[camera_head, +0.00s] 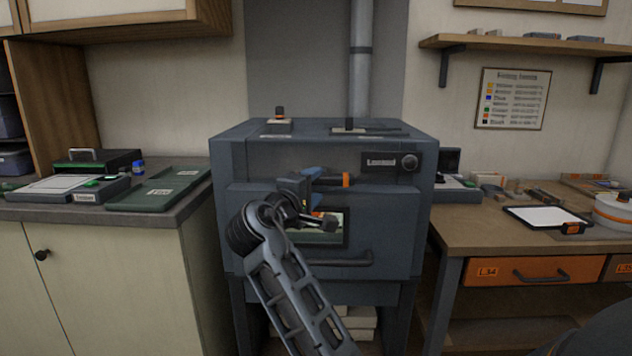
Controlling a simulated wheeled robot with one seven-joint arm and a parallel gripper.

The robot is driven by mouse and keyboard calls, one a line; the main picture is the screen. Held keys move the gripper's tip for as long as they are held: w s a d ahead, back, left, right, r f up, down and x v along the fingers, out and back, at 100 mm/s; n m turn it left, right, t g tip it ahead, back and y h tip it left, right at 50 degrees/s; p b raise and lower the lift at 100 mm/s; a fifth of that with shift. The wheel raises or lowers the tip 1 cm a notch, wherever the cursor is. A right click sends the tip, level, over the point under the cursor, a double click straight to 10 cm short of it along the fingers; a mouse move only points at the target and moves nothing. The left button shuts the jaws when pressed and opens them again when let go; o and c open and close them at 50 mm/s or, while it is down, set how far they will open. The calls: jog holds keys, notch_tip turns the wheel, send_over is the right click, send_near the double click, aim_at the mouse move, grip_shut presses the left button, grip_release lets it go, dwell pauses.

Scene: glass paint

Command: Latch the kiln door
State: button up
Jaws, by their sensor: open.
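The dark grey kiln (225,160) stands in the middle of the view. Its front door (390,235) carries a small window and a bar handle (345,261), and looks upright and about flush with the body. I cannot tell whether it is fully closed. A dark latch lever with an orange end (346,180) lies roughly level near the door's top edge. My gripper (314,188) is open at the lever's left part, with blue showing above and below it. My wrist hides the lever's left end, and contact is unclear.
My arm crosses the door and covers part of the window. A counter with a green tray (160,188) stands at the left. A wooden bench (475,232) with a white panel and orange drawers stands at the right.

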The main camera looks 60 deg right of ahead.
aim_at(319, 182)
jog(key=shift+d, duration=1.55)
grip_shut()
